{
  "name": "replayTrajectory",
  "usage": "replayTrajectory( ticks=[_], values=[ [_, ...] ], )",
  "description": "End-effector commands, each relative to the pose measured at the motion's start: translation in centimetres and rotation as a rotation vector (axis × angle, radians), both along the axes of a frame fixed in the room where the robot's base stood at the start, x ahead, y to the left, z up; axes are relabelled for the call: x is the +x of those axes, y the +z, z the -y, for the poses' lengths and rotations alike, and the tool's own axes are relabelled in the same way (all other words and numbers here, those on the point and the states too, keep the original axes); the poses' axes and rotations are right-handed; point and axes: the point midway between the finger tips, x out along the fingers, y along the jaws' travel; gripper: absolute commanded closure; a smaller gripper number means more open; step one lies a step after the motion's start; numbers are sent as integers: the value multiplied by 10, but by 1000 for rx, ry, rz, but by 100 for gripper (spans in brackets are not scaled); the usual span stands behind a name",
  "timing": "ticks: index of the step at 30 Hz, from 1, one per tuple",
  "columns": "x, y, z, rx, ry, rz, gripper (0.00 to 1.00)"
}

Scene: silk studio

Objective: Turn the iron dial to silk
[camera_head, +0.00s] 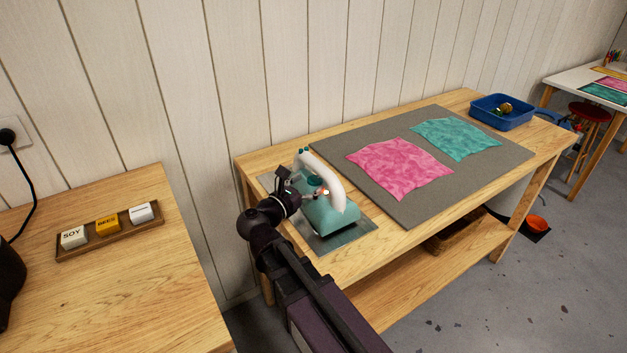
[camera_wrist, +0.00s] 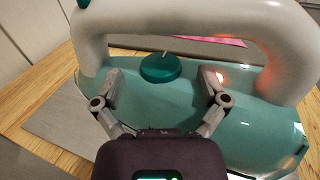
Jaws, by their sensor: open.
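The iron (camera_head: 331,213) has a teal body and a white arched handle (camera_head: 327,180). It stands on a grey metal plate (camera_head: 357,235) at the left end of the wooden table. In the wrist view its dial (camera_wrist: 160,68) is a round, dark teal knob with a thin pale pointer mark, on top of the body beneath the handle (camera_wrist: 190,20). My gripper (camera_wrist: 162,82) is open, one finger to each side of the dial and apart from it, a little nearer than the knob. No setting names can be read. In the head view my arm hides part of the iron.
A grey mat (camera_head: 400,214) holds pink cloth (camera_head: 399,168) and teal cloth (camera_head: 456,138). A blue tray (camera_head: 502,111) stands at the table's far end. On the left, a bench (camera_head: 130,290) carries a wooden holder (camera_head: 107,235) with labelled blocks. The iron's handle arches close above my fingers.

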Motion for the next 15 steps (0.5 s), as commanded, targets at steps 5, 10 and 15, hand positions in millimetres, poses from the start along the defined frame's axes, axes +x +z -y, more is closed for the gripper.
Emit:
replayTrajectory(
  ticks=[5,10,15],
  values=[
    [-19,0,-14,0,2,0,7],
    [-36,0,-28,0,2,0,7],
    [-53,0,-41,0,1,0,7]
  ],
)
